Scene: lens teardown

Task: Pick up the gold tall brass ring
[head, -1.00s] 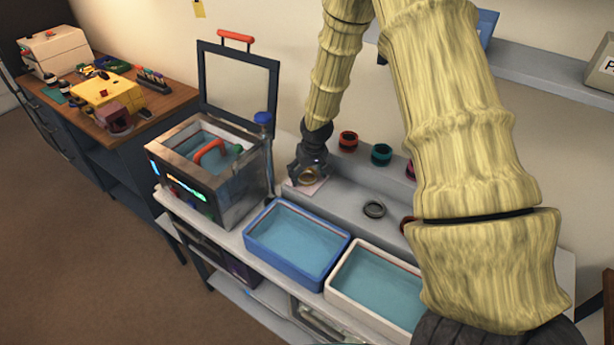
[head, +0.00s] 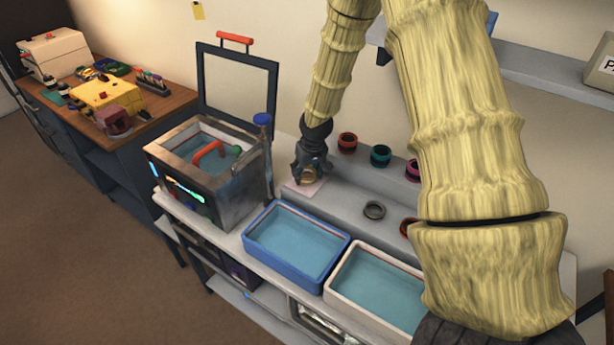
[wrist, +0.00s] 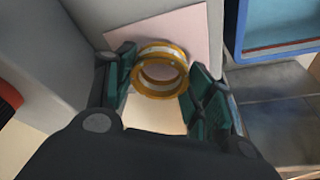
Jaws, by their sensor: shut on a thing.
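The gold brass ring (wrist: 160,72) is between the two green-padded fingers of my gripper (wrist: 158,90) in the wrist view. My gripper is shut on it. In the head view the ring (head: 309,174) shows small and gold under my gripper (head: 311,176), above the pale pink square (head: 302,188) on the grey bench. The fingers partly hide the ring there. I cannot tell whether the ring still touches the square.
A dark ring (head: 374,210) lies on the bench to the right. Red (head: 347,142) and teal (head: 381,155) rings stand on the ledge behind. A blue tray (head: 252,249), a white tray (head: 336,285) and an open-lidded tank (head: 232,197) are close by.

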